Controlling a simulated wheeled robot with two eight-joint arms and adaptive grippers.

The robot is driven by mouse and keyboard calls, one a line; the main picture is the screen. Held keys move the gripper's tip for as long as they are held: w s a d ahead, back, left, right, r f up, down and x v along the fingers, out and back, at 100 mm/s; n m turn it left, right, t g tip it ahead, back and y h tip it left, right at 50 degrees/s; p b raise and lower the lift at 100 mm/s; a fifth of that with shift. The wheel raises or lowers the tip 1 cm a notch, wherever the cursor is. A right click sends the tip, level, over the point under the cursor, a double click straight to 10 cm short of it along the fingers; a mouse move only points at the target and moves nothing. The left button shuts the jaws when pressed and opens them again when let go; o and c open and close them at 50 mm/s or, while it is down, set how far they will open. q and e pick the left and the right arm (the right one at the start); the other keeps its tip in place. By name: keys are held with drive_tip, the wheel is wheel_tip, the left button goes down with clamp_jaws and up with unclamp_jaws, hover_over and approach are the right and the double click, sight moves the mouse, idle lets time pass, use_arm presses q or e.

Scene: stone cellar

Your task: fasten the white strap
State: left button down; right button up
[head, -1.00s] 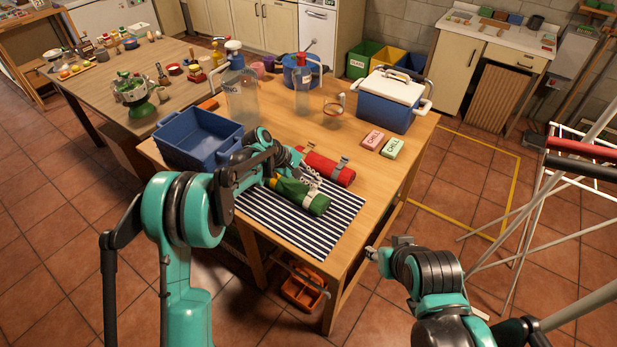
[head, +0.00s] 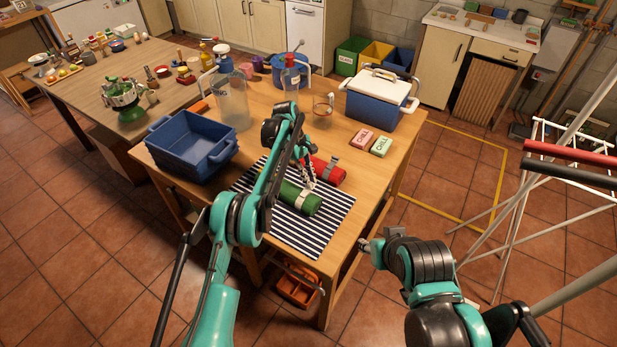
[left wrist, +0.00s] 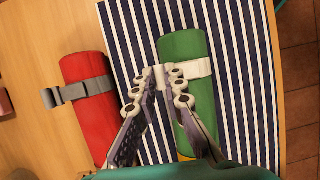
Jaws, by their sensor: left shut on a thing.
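A green roll (head: 305,205) lies on a navy-and-white striped mat (head: 325,226); it also shows in the left wrist view (left wrist: 184,45). The white strap (left wrist: 198,69) crosses the green roll, and a band of it shows in the head view (head: 299,199). My left gripper (left wrist: 163,78) points down at the roll's side, its fingertips shut on the strap's end. Its fingers (head: 308,178) partly hide the roll. Whether the strap's ends meet is hidden. My right gripper (head: 369,246) is off the table's front right edge, apart from the roll; its jaws are too small to read.
A red roll (left wrist: 88,95) with a grey strap lies beside the green one. Blue trays (head: 190,140), a clear jug (head: 232,100), a cooler (head: 375,103) and two small boxes (head: 362,137) stand on the table. The mat's front right is clear.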

idle(0.3)
use_arm(q)
drive_tip(key=c, duration=1.6)
unclamp_jaws()
